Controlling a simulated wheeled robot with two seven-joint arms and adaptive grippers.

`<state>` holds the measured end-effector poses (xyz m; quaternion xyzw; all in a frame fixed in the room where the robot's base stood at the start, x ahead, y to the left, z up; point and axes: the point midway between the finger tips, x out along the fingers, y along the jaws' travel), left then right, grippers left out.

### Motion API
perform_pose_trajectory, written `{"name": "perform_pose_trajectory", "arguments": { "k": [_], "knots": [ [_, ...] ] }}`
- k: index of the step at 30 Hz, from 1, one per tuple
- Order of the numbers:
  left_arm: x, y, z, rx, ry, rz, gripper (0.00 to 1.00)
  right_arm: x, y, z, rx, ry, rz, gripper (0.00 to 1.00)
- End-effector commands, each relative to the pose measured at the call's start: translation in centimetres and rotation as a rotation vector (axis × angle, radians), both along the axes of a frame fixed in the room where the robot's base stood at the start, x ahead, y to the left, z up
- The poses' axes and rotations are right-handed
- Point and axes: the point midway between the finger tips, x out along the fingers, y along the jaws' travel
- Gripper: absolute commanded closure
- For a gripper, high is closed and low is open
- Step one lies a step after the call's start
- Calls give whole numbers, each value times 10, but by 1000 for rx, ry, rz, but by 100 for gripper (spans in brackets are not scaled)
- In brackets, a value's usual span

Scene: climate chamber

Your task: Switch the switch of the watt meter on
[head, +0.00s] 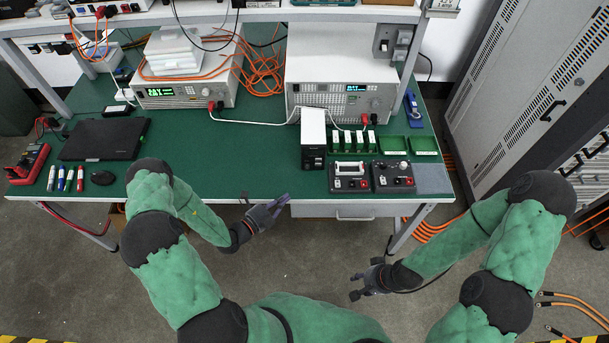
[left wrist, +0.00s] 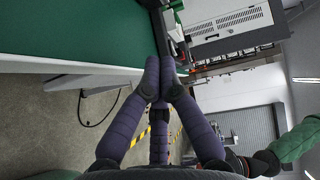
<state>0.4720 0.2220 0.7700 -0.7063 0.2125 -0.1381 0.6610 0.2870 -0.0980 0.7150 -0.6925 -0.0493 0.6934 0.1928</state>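Two small black panel boxes stand at the front right of the green bench, a left one (head: 350,177) and a right one (head: 393,177), each with red parts on its face. Two larger grey instruments with lit displays stand behind, a left one (head: 185,92) and a right one (head: 340,88). I cannot tell which is the watt meter, and its switch position is not readable. My left gripper (head: 280,203) is at the bench's front edge, left of the panel boxes; its purple fingers (left wrist: 160,72) meet at the tips, empty. My right gripper (head: 355,286) hangs below the front edge, fingers apart, empty.
A white-topped black box (head: 313,138) and green trays (head: 408,146) stand behind the panel boxes. A laptop (head: 104,139), pens and a red meter (head: 28,163) lie at left. The bench's front middle (head: 235,170) is clear. A grey cabinet (head: 530,90) stands right.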

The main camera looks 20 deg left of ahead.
Motion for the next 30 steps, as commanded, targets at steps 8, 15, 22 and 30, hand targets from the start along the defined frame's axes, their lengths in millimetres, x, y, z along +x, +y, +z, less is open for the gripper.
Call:
{"name": "perform_pose_trajectory", "arguments": {
  "k": [8, 15, 22, 30],
  "knots": [
    [13, -9, -2, 1, -1, -5, 100, 0, 0, -3, 0, 0, 0, 60],
    [49, -30, -6, 2, -3, -8, 100, 0, 0, -11, 0, 0, 0, 60],
    [86, -51, -10, 2, -2, -7, 100, 0, 0, -19, 0, 0, 0, 60],
    [118, -41, -14, 1, -1, -3, 100, 0, 0, -29, 0, 0, 0, 60]
  ]
}}
